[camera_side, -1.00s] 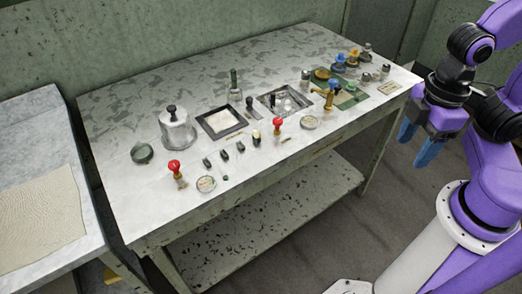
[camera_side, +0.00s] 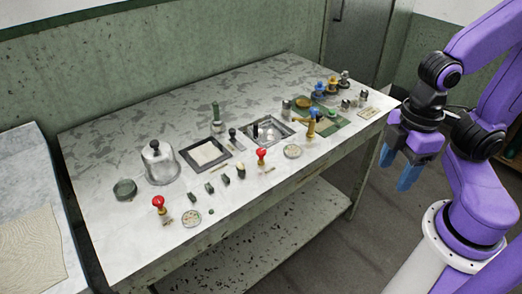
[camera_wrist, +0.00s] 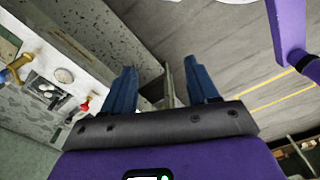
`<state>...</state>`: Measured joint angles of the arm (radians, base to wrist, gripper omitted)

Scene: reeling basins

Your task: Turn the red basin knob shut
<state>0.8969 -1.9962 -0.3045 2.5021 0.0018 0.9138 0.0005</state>
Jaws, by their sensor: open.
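Two red knobs on brass stems stand upright on the table in the side view. One red knob (camera_side: 158,202) is near the front left edge; the other red knob (camera_side: 261,154) is near the front edge, right of the middle. I cannot tell which belongs to a basin or how far either is turned. One red knob (camera_wrist: 86,105) also shows at the left of the wrist view. My gripper (camera_side: 397,168) is open and empty, off the table's right end and well apart from both knobs. Its two blue fingers (camera_wrist: 160,72) point up in the wrist view, with floor beyond them.
A brass tap (camera_side: 311,127) with a blue knob stands near the right end. A glass dome (camera_side: 161,165), a dark-framed tray (camera_side: 188,155) and a square metal basin (camera_side: 246,136) sit on the table (camera_side: 110,240). Several small bottles crowd the back right. The air around my gripper is clear.

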